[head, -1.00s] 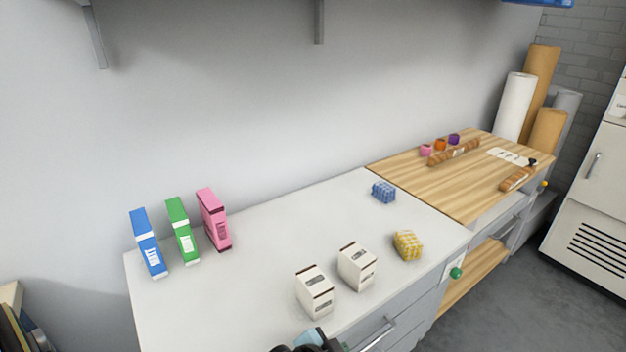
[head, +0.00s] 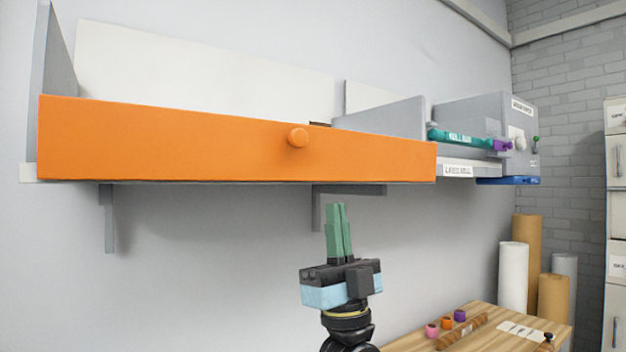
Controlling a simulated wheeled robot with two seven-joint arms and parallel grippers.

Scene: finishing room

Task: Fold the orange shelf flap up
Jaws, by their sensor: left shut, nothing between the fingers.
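The orange shelf flap (head: 200,145) is a long board with a round orange knob (head: 298,137) right of its middle. It stands upright along the front of the wall shelf, and the compartment behind it is open above it. My left gripper (head: 338,206) points up below the flap, to the right of the knob. Its green fingers are shut with nothing between them, and it looks apart from the flap. My right gripper is not in view.
Grey brackets (head: 108,220) hold the shelf from below. To the right are a teal roll (head: 462,139), a grey box (head: 480,112) and a blue tray (head: 508,181). A wooden counter (head: 480,340) and upright rolls (head: 513,278) stand below right.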

